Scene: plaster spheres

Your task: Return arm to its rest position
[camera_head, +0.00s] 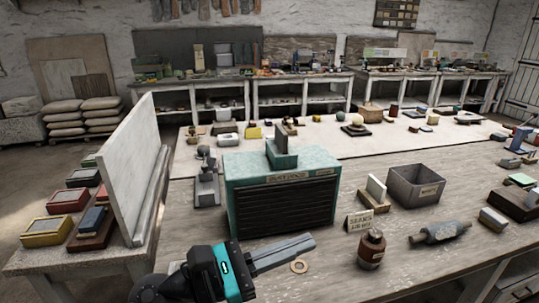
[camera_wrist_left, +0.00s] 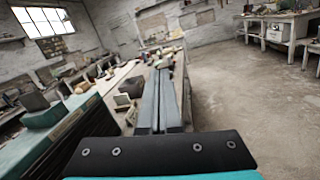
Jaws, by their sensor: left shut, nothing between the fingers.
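My left gripper (camera_head: 309,240) reaches in from the bottom of the head view, with a teal band on its dark wrist and its grey fingers pointing right. The fingers lie together and hold nothing. In the left wrist view the same gripper (camera_wrist_left: 165,75) shows as two long grey fingers side by side, with no gap at the tips that I can make out. It is in front of a teal cabinet (camera_head: 228,195) with a dark slatted front; I cannot tell its exact height over the table. My right gripper is in neither view.
A pale upright panel (camera_head: 130,165) stands at left.

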